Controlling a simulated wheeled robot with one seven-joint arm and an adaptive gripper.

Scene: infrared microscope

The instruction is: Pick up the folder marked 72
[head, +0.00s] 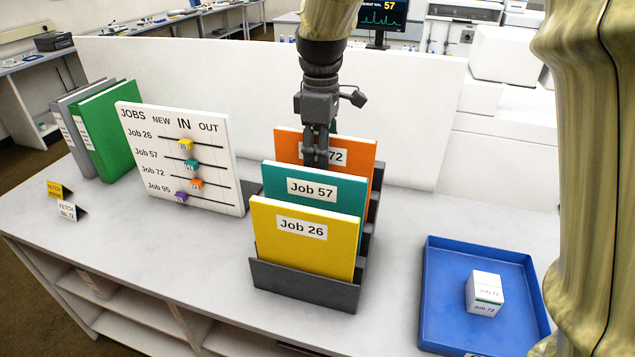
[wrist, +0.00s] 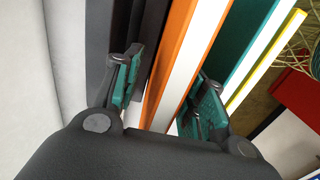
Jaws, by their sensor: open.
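The orange folder (head: 287,142) stands upright at the back of a dark grey rack (head: 300,285); its label, partly hidden by my gripper, shows "72". My gripper (head: 315,158) points down at the folder's top edge in the head view. In the wrist view the orange folder (wrist: 178,60) lies between the two green-padded fingers of my gripper (wrist: 168,95). The fingers are open, one on each side of it; a gap shows at the left finger, and contact at the right one is unclear.
The teal Job 57 folder (head: 345,208) and yellow Job 26 folder (head: 300,250) stand in front in the rack. A jobs board (head: 225,185) is to the left. A blue tray (head: 435,310) with a white box (head: 484,293) is to the right. A low white wall (head: 420,100) stands behind.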

